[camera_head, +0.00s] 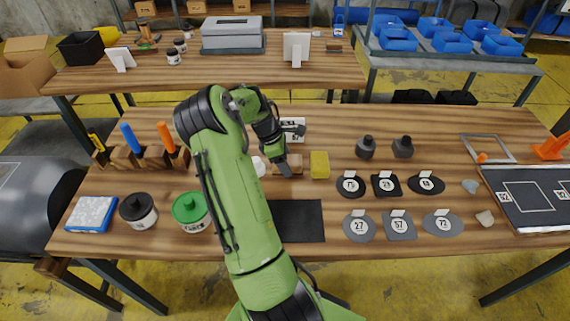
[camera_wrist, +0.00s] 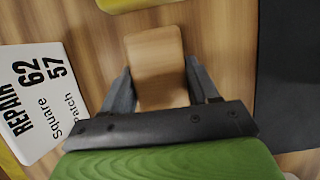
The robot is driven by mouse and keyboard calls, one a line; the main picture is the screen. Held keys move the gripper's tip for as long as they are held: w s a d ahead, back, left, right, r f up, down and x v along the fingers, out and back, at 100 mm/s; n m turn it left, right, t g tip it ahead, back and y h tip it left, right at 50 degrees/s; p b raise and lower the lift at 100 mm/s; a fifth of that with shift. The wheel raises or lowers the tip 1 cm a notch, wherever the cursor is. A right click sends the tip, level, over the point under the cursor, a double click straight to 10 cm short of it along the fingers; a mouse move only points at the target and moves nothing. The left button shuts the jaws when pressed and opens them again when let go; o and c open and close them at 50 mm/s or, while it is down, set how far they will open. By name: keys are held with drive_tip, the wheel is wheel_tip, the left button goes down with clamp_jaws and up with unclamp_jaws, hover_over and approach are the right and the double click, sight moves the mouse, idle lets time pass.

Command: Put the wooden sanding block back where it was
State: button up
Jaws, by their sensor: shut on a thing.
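The wooden sanding block (camera_wrist: 155,58) is a light brown block with rounded corners, seen between my gripper's (camera_wrist: 158,80) two dark fingers in the wrist view. The fingers are shut on its sides. In the head view the block (camera_head: 293,163) shows at the tip of my gripper (camera_head: 283,166), low over the wooden table, left of a yellow block (camera_head: 319,165). I cannot tell whether it touches the table. A white card reading "REPAIR 62 57 Square Patch" (camera_wrist: 38,100) lies or stands beside it in the wrist view.
A black mat (camera_head: 305,222) lies in front of the block; its edge shows in the wrist view (camera_wrist: 290,75). Grey and black patches with labels (camera_head: 359,227) lie to the right. Two dark bottles (camera_head: 365,148) stand behind them. Cans (camera_head: 191,211) and a tool rack (camera_head: 150,158) are left.

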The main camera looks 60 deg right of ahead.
drive_tip(key=shift+r, duration=0.1)
drive_tip(key=shift+f, duration=0.25)
drive_tip(key=shift+s+a+f, duration=0.1)
drive_tip(key=shift+a+f, duration=0.25)
drive_tip(key=shift+f, duration=0.1)
drive_tip(key=o, duration=1.1)
drive_tip(key=shift+f, duration=0.1)
drive_tip(key=shift+o, duration=0.2)
drive_tip(key=p+v, duration=0.1)
drive_tip(key=v, duration=0.3)
drive_tip(key=p+v, duration=0.1)
drive_tip(key=v, duration=0.3)
drive_tip(key=d+p+v, duration=0.1)
drive_tip(key=v, duration=0.3)
drive_tip(key=shift+s+r, duration=0.15)
drive_tip(key=shift+r, duration=0.15)
drive_tip(key=shift+w+a+r+p, duration=0.2)
drive_tip(key=shift+w+r+p, duration=0.1)
drive_tip(key=shift+r, duration=0.3)
